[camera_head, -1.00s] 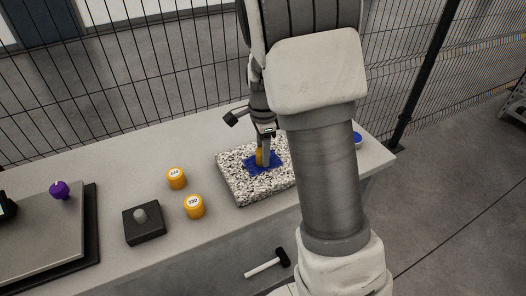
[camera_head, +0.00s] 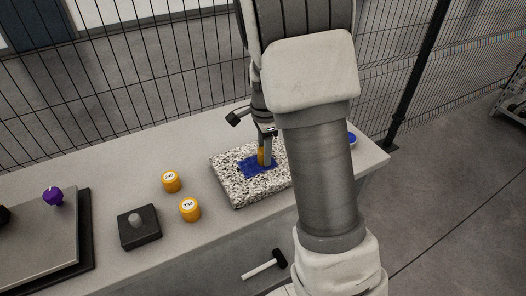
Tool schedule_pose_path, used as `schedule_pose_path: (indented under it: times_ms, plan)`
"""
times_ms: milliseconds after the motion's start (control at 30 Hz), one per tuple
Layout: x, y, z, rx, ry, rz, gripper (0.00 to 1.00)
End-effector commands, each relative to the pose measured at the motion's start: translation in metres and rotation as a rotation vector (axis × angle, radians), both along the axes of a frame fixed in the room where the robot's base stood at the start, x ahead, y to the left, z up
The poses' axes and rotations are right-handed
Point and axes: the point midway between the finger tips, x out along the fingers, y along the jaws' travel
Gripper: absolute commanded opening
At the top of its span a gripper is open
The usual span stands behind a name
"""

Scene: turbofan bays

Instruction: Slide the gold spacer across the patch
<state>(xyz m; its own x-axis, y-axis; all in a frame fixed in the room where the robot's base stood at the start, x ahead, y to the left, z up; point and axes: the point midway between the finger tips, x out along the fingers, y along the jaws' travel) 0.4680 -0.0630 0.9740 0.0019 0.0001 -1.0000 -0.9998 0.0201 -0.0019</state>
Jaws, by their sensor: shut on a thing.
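The gold spacer (camera_head: 261,156) is a small yellow-gold piece held upright between the fingers of my gripper (camera_head: 265,158). The gripper is shut on it, pointing down at the speckled stone slab (camera_head: 228,180). The blue patch (camera_head: 256,168) lies on top of the slab. The spacer's lower end is at the patch; I cannot tell whether it touches. My arm hides the slab's right side and part of the patch.
Two gold cylinders with white labelled tops, one marked 240 (camera_head: 171,182) and one 320 (camera_head: 189,210), stand left of the slab. A dark block with a grey knob (camera_head: 139,228), a purple knob (camera_head: 53,196) and a blue-topped item (camera_head: 351,139) are on the bench. A hammer (camera_head: 264,265) lies lower down.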

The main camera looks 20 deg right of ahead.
Motion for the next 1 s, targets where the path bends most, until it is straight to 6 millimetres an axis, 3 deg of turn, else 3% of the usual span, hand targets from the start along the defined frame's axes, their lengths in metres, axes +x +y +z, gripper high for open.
schedule_pose_path:
  times_ms: [467,1000]
  plan:
    - [0.0,-0.002,0.0,0.0,0.0,0.0,0.0]
    - [0.002,-0.018,-0.001,-0.001,0.001,-0.001,0.0]
